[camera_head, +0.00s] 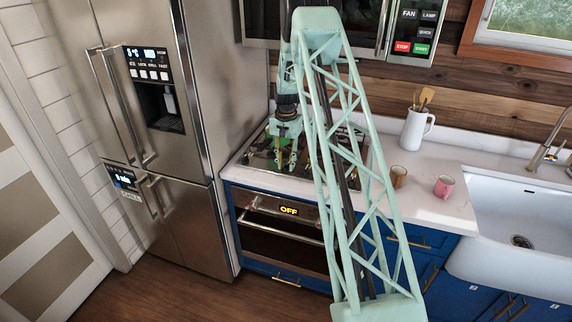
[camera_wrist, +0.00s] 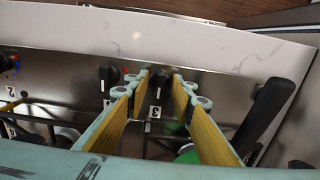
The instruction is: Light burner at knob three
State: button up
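The wrist view shows a row of black knobs on the steel cooktop panel (camera_wrist: 70,72). One dark knob (camera_wrist: 159,82) sits between my fingertips, with a label reading 3 (camera_wrist: 155,112) just below it. Another knob (camera_wrist: 108,76) is just left of the left finger. My gripper (camera_wrist: 160,84) is open, its two yellow-padded fingers on either side of the labelled knob. I cannot tell whether they touch it. In the head view my gripper (camera_head: 285,150) is down over the cooktop (camera_head: 260,158), partly hidden by my arm. No flame is visible.
A black handle (camera_wrist: 268,112) stands right of my fingers, and a green item (camera_wrist: 188,156) lies below them. The oven display (camera_head: 289,210) reads OFF. The fridge (camera_head: 165,120) is left.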

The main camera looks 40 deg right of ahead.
grip_shut()
